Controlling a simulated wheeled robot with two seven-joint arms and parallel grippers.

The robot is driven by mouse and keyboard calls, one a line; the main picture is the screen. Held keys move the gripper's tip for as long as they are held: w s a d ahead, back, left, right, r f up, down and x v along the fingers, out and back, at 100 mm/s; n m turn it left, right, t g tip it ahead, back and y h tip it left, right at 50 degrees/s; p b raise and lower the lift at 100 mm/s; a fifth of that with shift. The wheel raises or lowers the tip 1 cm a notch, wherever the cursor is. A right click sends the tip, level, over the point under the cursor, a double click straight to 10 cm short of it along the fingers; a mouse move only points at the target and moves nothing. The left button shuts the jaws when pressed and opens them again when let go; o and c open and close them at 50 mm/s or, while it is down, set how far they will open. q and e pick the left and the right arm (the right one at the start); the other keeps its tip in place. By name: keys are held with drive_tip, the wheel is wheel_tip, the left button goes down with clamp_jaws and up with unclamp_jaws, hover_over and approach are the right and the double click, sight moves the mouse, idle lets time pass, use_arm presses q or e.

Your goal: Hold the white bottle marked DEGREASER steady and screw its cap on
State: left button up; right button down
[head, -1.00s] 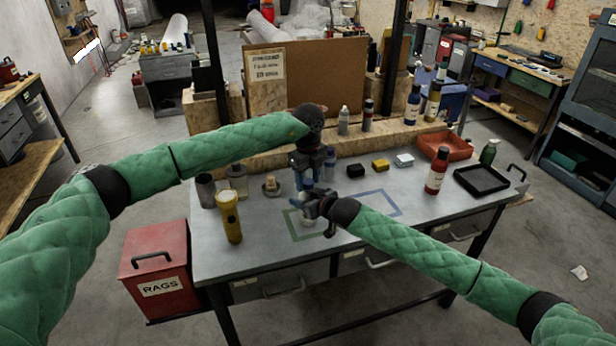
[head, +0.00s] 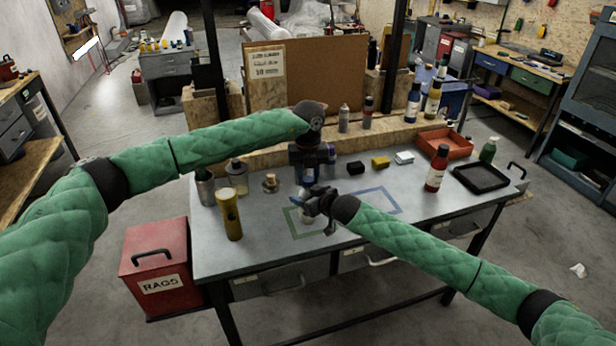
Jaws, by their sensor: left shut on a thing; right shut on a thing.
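The white bottle (head: 307,217) stands upright on the grey workbench (head: 262,262), inside or at a green taped outline, mostly covered by my grippers. Its lettering is not readable at this size. My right gripper (head: 312,206) comes in from the right and is shut around the bottle's body. My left gripper (head: 307,179) points straight down above the bottle, directly over its top, and is shut. The cap is hidden between its fingers; I cannot see the thread or how the cap sits on the neck.
A red bottle (head: 436,169), black tray (head: 481,179) and orange bin (head: 445,143) are at the right. Small blocks (head: 380,162) lie behind.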

use_arm(q)
drive_tip(key=o, duration=1.1)
drive_tip(key=shift+r, duration=0.1)
drive_tip(key=shift+r, duration=2.15)
drive_tip(key=shift+c, duration=0.4)
drive_tip(key=shift+r+n, duration=0.9)
drive_tip(key=shift+r, duration=0.9)
drive_tip(key=shift+f, duration=0.1)
